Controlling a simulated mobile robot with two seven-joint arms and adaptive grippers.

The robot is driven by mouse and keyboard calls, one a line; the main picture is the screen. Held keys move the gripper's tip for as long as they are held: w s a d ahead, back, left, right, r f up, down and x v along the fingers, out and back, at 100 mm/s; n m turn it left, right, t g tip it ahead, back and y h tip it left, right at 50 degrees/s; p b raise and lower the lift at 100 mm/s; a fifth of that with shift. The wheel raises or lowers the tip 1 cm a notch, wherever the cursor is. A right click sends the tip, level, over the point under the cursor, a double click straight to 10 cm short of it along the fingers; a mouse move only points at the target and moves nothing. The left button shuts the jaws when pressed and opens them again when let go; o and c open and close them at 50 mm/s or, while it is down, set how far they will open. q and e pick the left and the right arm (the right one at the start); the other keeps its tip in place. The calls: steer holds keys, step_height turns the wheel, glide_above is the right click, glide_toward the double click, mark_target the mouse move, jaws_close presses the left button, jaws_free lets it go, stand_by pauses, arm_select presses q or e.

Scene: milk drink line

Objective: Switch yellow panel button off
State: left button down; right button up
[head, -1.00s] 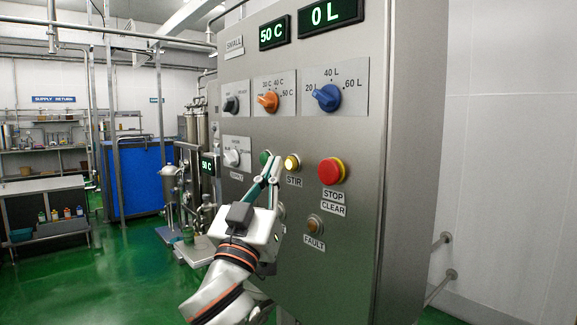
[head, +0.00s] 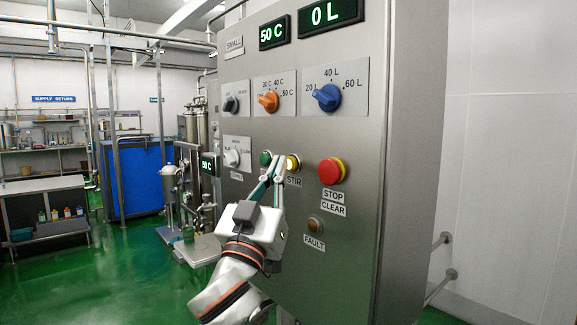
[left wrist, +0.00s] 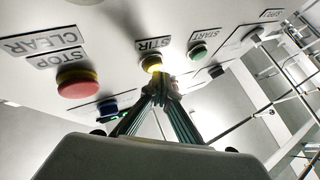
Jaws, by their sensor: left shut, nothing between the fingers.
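The yellow panel button (head: 292,163), labelled STIR, is on the steel panel (head: 330,270) between the green and red buttons. In the left wrist view the yellow button (left wrist: 152,63) looks bright, as if lit, just beyond the fingertips. My left gripper (head: 279,158) is shut and empty, its tips close to the yellow button's left side in the head view. The left wrist view also shows the gripper (left wrist: 160,82) right below the button; I cannot tell whether it touches. My right gripper is not in view.
A green START button (head: 265,158) is just left of the fingertips. An amber FAULT lamp (head: 315,224) is below. A blue knob (head: 327,97) and an orange knob (head: 268,102) are above.

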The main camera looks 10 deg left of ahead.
arm_select(q)
steer(key=shift+w+d, duration=0.2)
steer(key=shift+w, duration=0.1)
stand_by(0.4)
steer(key=shift+s+a+p, duration=0.5)
steer(key=shift+s+a, duration=0.1)
steer(key=shift+s, duration=0.15)
steer(key=s+a+p, duration=0.1)
steer(key=s, duration=0.1)
steer(key=s+a, duration=0.2)
steer(key=shift+s+a+p, duration=0.3)
steer(key=shift+s+p, duration=0.05)
steer(key=shift+p, duration=0.05)
steer(key=shift+f, duration=0.1)
stand_by(0.3)
